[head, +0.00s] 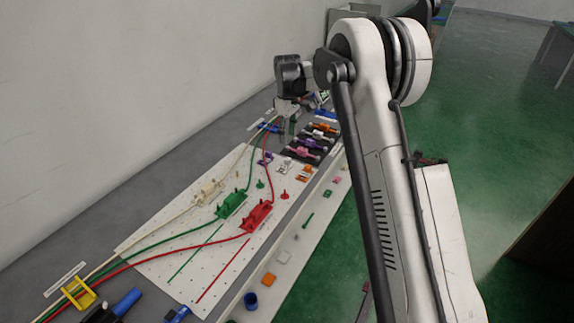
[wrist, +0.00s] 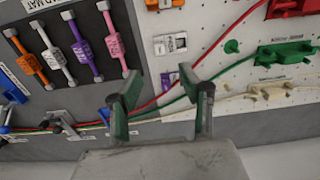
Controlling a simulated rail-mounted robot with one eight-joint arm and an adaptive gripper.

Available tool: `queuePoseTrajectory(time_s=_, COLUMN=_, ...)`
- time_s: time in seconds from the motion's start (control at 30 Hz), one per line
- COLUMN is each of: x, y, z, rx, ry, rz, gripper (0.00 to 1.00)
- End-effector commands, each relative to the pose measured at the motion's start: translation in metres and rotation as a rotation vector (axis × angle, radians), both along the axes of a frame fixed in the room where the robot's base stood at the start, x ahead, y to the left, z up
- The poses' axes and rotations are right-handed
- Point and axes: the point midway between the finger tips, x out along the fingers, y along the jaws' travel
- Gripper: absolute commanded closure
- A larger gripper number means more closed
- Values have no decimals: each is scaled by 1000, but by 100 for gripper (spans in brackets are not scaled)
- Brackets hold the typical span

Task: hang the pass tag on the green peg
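My gripper (wrist: 162,85) is open in the wrist view, with a wide gap between its green-padded fingers and nothing held. In the head view my gripper (head: 290,112) hangs near the far end of the white pegboard. Small tags lie ahead of it: a white one (wrist: 170,44), an orange one (wrist: 158,4) and a purple one (wrist: 168,77). Their lettering is too small to read, so I cannot tell which is the pass tag. The green peg (wrist: 232,46) stands bare on the pegboard, right of the white tag; it also shows in the head view (head: 260,184).
A dark rack (wrist: 75,40) holds orange, white, purple and pink labelled levers. Green (wrist: 285,53), red (wrist: 292,7) and cream (wrist: 270,92) fixtures with matching cables sit on the pegboard (head: 175,265). A red peg (head: 284,195) stands near the green one. Loose small items lie along the front strip.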

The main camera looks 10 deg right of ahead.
Motion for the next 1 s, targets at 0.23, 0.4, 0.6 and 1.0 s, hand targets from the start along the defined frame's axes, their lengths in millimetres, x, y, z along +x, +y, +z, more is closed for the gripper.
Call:
queuePoseTrajectory(time_s=0.23, x=0, y=0, z=-42, rx=0, ry=0, rz=-1, gripper=62)
queuePoseTrajectory(time_s=0.4, x=0, y=0, z=-53, rx=0, ry=0, rz=-1, gripper=62)
queuePoseTrajectory(time_s=0.6, x=0, y=0, z=-65, rx=0, ry=0, rz=-1, gripper=62)
queuePoseTrajectory(time_s=1.0, x=0, y=0, z=-106, rx=-1, ry=-1, rz=-1, gripper=62)
